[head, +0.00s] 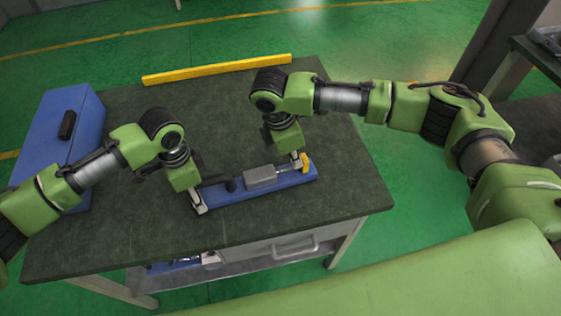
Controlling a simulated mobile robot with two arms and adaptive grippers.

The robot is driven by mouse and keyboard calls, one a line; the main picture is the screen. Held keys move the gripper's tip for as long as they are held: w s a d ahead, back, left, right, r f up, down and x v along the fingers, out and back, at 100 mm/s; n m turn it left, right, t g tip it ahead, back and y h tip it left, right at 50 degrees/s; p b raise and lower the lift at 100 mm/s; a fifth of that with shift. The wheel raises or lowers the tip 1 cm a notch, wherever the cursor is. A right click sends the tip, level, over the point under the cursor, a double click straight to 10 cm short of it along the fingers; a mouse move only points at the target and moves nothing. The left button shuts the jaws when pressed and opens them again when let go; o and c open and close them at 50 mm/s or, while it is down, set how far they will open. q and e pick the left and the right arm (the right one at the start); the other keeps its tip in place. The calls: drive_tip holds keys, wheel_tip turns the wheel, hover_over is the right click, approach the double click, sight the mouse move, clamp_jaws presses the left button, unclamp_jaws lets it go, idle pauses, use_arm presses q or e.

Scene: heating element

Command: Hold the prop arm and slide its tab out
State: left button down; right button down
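A blue base plate (240,199) lies on the dark green worktop, bearing a grey block (259,177) and a dark rounded part (231,185). A small yellow piece (305,162) stands at the plate's right end; I cannot tell for sure whether it is the prop arm or its tab. My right gripper (299,163) points down at this yellow piece, touching or very close to it; its finger gap is too small to read. My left gripper (199,205) is down at the plate's left end, and its fingers' opening is unclear.
The worktop (110,240) is clear in front of and behind the plate. A blue case (62,130) with a dark handle stands at the left. A long yellow bar (215,69) lies along the back edge. A drawer with a handle (295,249) is below the front edge.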

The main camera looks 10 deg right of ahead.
use_arm(q)
drive_tip(key=shift+a, duration=0.15)
use_arm(e)
drive_tip(key=shift+d, duration=0.4)
use_arm(q)
drive_tip(key=shift+w, duration=0.1)
drive_tip(key=shift+a, duration=0.1)
use_arm(e)
drive_tip(key=shift+a, duration=0.15)
drive_tip(key=shift+s+a, duration=0.1)
drive_tip(key=shift+a, duration=0.2)
drive_tip(key=a, duration=0.3)
drive_tip(key=shift+a+r, duration=0.5)
drive_tip(key=shift+r, duration=0.25)
drive_tip(key=v, duration=0.8)
drive_tip(key=shift+r, duration=0.2)
use_arm(q)
drive_tip(key=shift+d, duration=0.2)
